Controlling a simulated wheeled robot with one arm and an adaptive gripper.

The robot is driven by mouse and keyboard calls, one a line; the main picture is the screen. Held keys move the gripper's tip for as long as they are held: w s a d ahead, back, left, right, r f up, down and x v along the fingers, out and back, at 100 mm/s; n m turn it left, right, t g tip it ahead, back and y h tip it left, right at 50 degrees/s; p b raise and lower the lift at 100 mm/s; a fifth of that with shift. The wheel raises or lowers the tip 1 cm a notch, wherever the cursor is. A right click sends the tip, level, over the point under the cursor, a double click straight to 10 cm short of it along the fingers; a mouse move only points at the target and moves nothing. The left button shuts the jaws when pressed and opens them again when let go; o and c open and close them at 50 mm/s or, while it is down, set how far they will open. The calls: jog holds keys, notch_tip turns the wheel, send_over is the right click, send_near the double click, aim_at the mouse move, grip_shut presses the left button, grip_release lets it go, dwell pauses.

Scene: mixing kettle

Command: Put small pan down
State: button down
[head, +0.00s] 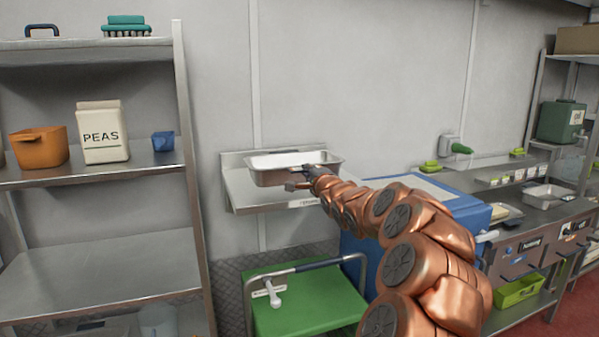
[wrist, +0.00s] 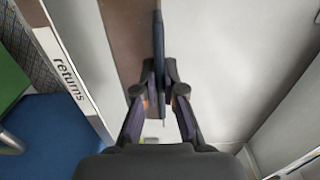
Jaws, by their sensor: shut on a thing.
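The small pan (head: 262,177) is a shallow, rectangular metal pan with a pale inside. In the head view it is level, over the wall shelf (head: 240,196). I cannot tell whether its base touches the shelf. My gripper (head: 304,178) is at the pan's near right side. In the wrist view my gripper (wrist: 159,92) is shut on the pan's thin, dark-looking rim (wrist: 158,45), with the pale inside of the pan (wrist: 225,60) to the right. The shelf's front lip (wrist: 68,78) reads "returns" at the left. My arm hides part of the shelf's right end.
A green-topped cart (head: 305,300) with a grey handle stands below the shelf. A blue box-like unit (head: 455,212) is to the right, partly behind my arm. A metal rack (head: 190,180) stands left, with a PEAS carton (head: 102,132) and an orange container (head: 38,148).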

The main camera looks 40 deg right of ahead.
jog(key=p, duration=0.5)
send_near(303, 162)
jog(key=shift+w+a+r, duration=0.25)
jog(key=shift+w+r, duration=0.15)
jog(key=shift+w, duration=0.25)
jog(key=shift+w+a+r, duration=0.25)
jog(key=shift+w+r, duration=0.2)
jog(key=shift+w, duration=0.2)
jog(key=shift+w+a+r, duration=0.25)
jog(key=shift+w+r, duration=0.15)
jog(key=shift+w, duration=0.2)
jog(key=shift+f, duration=1.75)
jog(key=c, duration=1.3)
grip_release()
jog(key=shift+f, duration=0.2)
jog(key=shift+r, duration=0.1)
